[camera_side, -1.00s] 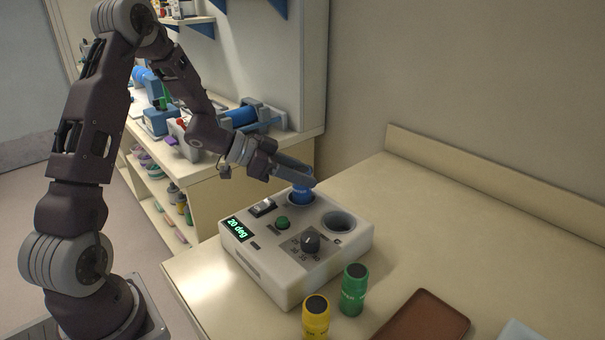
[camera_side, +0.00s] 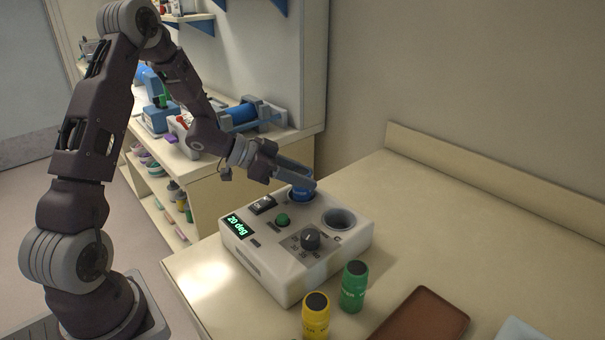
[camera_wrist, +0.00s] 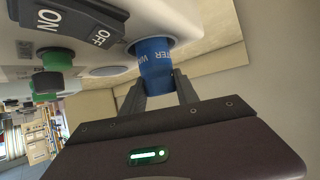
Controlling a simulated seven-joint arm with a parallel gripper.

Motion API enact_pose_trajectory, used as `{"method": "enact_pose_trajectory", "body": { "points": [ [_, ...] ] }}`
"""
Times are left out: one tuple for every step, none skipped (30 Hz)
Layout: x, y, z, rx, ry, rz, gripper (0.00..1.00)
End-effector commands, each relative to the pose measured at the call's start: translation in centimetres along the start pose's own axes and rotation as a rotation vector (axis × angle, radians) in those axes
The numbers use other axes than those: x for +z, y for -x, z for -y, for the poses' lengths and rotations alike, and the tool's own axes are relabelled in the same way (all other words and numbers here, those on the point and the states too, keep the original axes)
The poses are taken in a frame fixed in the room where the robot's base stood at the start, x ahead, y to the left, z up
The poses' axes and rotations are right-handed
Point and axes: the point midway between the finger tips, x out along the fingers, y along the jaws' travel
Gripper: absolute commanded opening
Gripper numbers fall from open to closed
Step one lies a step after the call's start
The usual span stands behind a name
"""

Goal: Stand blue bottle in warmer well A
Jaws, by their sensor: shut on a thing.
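The blue bottle (camera_side: 301,195) is upright with its lower part inside the back-left well of the white warmer (camera_side: 262,262). It also shows in the wrist view (camera_wrist: 153,66), partly sunk in the round well opening. My gripper (camera_side: 308,184) is shut on the bottle's upper part; both fingers flank it in the wrist view (camera_wrist: 160,88). The fingers hide part of the bottle and the well rim. I cannot read this well's label. The other well (camera_side: 339,221), to the right, is empty.
The warmer has a rocker switch (camera_side: 263,205), a green button (camera_side: 282,220), a dark knob (camera_side: 310,239) and a display reading 20 deg. A green bottle (camera_side: 353,287) and a yellow bottle (camera_side: 316,317) stand in front. A brown tray (camera_side: 425,316) lies right of them.

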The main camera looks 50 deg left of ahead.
Motion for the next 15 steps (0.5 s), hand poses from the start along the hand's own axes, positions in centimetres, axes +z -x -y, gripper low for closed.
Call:
{"method": "enact_pose_trajectory", "body": {
  "points": [
    [0.0,0.0,0.0,0.0,0.0,-0.001,0.42],
    [0.0,0.0,0.0,0.0,0.0,-0.001,0.45],
    [0.0,0.0,0.0,0.0,0.0,-0.001,0.45],
    [0.0,0.0,0.0,0.0,0.0,0.0,0.45],
    [0.0,0.0,0.0,0.0,0.0,0.0,0.45],
    [0.0,0.0,0.0,0.0,0.0,0.0,0.45],
    [0.0,0.0,0.0,0.0,0.0,0.0,0.45],
    [0.0,0.0,0.0,0.0,0.0,0.0,0.45],
    [0.0,0.0,0.0,0.0,0.0,0.001,0.45],
    [0.0,0.0,0.0,0.0,0.0,0.001,0.45],
    [0.0,0.1,0.0,0.0,0.0,0.001,0.45],
    [0.0,0.4,0.1,-0.001,-0.001,0.001,0.45],
    [0.0,0.7,0.1,-0.002,-0.001,0.001,0.45],
    [0.0,1.1,0.1,-0.003,-0.001,0.001,0.45],
    [0.0,1.5,0.1,-0.003,-0.001,0.001,0.45]
  ]
}}
